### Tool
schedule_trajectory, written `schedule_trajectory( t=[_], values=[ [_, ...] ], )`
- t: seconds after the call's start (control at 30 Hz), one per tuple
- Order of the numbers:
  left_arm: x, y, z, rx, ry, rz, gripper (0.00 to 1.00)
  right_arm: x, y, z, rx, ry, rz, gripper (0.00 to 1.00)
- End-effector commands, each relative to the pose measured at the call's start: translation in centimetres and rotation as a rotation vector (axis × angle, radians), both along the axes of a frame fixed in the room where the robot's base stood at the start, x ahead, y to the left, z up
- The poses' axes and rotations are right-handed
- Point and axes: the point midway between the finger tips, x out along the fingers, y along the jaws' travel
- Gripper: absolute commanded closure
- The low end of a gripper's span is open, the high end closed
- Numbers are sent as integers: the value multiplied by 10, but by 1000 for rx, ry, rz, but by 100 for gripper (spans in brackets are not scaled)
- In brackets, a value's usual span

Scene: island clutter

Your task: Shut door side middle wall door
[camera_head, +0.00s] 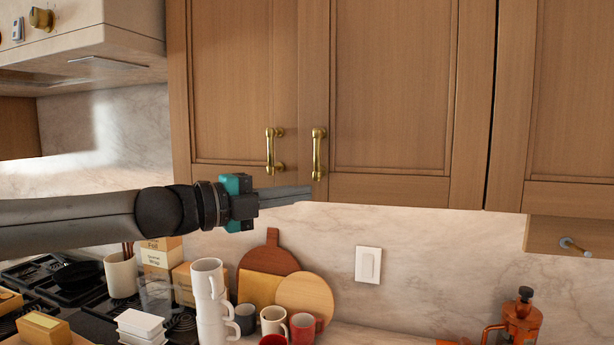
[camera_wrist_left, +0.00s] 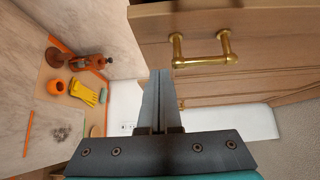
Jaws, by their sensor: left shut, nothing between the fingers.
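The wall cabinet has a middle wooden door (camera_head: 393,85) with a brass handle (camera_head: 319,152) near its lower left corner. A door to its left (camera_head: 240,80) has its own brass handle (camera_head: 273,150). I cannot tell for sure whether either door stands slightly ajar. My left gripper (camera_head: 308,193) is shut and empty, with its fingertips by the doors' lower edge, just below the handles. In the left wrist view my closed fingers (camera_wrist_left: 158,76) point toward a door panel with a brass handle (camera_wrist_left: 204,60); contact cannot be told. My right gripper is not in view.
A range hood (camera_head: 80,40) hangs at the upper left. Stacked white cups (camera_head: 210,290), several mugs and cutting boards (camera_head: 305,297) stand on the counter below. A wooden panel with a metal knob (camera_head: 575,246) is at the right.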

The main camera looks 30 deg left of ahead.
Motion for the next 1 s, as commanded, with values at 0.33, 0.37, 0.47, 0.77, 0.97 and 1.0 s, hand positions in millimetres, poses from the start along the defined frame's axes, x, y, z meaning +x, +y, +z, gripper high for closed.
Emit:
schedule_trajectory(
  t=[0.33,0.37,0.47,0.77,0.97,1.0],
  values=[
    [16,-2,-2,1,4,7,100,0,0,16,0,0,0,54],
    [17,-2,-2,0,3,6,100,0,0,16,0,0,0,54],
    [19,-1,-2,1,4,5,100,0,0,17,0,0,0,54],
    [28,2,-2,0,4,5,100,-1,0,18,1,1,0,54],
    [34,5,-3,0,4,7,100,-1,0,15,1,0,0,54],
    [36,6,-3,0,3,8,100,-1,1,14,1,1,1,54]
  ],
)
